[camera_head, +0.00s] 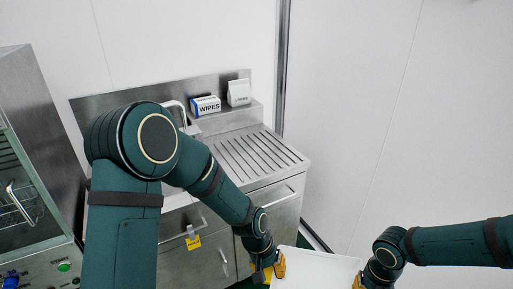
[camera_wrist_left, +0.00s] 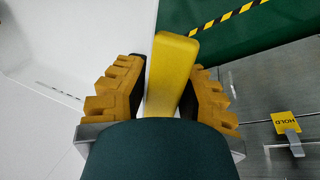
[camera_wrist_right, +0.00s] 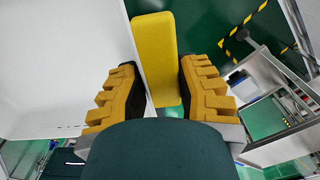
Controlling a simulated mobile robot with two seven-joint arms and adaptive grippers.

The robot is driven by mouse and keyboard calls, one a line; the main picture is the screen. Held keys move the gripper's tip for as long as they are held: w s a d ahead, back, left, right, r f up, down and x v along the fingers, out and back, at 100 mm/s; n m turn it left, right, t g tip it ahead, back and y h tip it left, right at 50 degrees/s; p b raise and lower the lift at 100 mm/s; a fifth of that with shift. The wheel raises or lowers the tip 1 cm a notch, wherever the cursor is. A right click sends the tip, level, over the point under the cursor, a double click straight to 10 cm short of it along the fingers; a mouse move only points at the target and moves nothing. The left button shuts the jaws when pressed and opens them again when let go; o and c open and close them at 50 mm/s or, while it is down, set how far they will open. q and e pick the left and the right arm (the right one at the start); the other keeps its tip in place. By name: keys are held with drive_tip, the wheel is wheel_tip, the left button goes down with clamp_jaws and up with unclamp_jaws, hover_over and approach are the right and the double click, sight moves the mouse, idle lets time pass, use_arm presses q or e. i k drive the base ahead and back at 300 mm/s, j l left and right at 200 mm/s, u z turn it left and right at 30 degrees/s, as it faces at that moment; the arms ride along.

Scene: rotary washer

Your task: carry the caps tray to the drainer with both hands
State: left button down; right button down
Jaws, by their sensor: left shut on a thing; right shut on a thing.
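The caps tray (camera_head: 315,270) is white and shows at the bottom of the head view, cut off by the frame edge. No caps show in it. My left gripper (camera_head: 268,272) is at its left side, shut on a yellow handle (camera_wrist_left: 172,65) that stands between the fingers in the left wrist view. My right gripper (camera_head: 360,284) is at its right side, shut on the other yellow handle (camera_wrist_right: 155,50), seen in the right wrist view. The drainer (camera_head: 257,152) is the ridged steel board beside the sink, beyond the tray; its visible ridged top is bare.
A wipes box (camera_head: 206,106) and a white packet (camera_head: 239,93) stand on the ledge behind the drainer. A yellow HOLD tag (camera_head: 193,242) hangs on the cabinet front. A steel washer (camera_head: 35,170) stands at the left. A white wall (camera_head: 400,130) closes the right.

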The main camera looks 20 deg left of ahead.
sight(261, 162)
drive_tip(key=i, duration=1.7)
drive_tip(key=i+u, duration=0.35)
drive_tip(key=u, duration=1.05)
